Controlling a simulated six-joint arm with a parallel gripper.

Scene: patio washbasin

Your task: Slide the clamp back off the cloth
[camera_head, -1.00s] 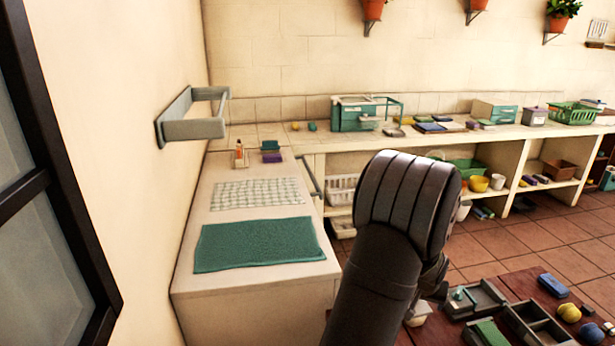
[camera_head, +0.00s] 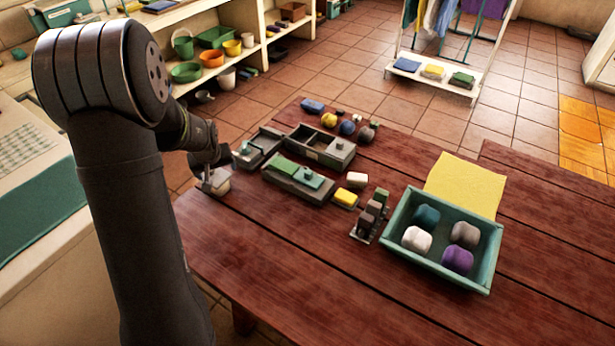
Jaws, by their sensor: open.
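A grey tray-like fixture (camera_head: 298,182) lies on the dark red table, left of centre. A flat green piece (camera_head: 285,165) lies in it, and a teal sliding block with a small knob (camera_head: 311,178) sits at its right part. These may be the cloth and the clamp, but I cannot tell surely. A yellow cloth (camera_head: 467,182) lies flat at the right, partly under the teal tray. My gripper (camera_head: 214,182) is open at the table's left edge, left of the fixture and apart from it. Its fingers are small and partly hidden by my wrist. A pale object shows at them.
Two more grey fixtures stand behind, one with a knob (camera_head: 258,147) and one box-like (camera_head: 320,147). A yellow block (camera_head: 345,197), a small grey stand (camera_head: 370,217) and a teal tray (camera_head: 403,262) of coloured lumps stand right. The table's front is clear.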

